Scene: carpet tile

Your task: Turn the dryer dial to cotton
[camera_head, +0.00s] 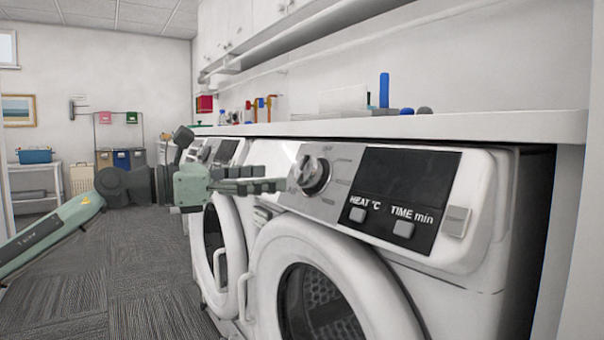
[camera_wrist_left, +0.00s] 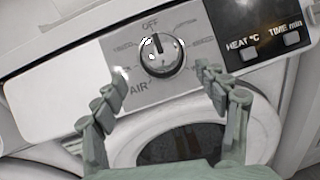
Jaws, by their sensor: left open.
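The dryer (camera_head: 335,255) is the nearest white machine, with a round door below its control panel. Its dial (camera_head: 313,174) is a dark knob with a silver rim on the grey part of the panel. In the left wrist view the dial (camera_wrist_left: 161,56) shows with OFF printed above it and AIR at its lower left; the other labels are too blurred to read. My left gripper (camera_head: 278,182) is to the left of the dial in the head view. In the left wrist view its open fingers (camera_wrist_left: 160,78) are spread to both sides below the dial, with nothing between them. My right gripper is not in view.
A black display with HEAT and TIME buttons (camera_head: 403,229) is right of the dial. A white counter (camera_head: 470,124) runs above the machines. A second white machine (camera_head: 212,240) stands farther left. Carpeted floor (camera_head: 120,270) is clear at the left.

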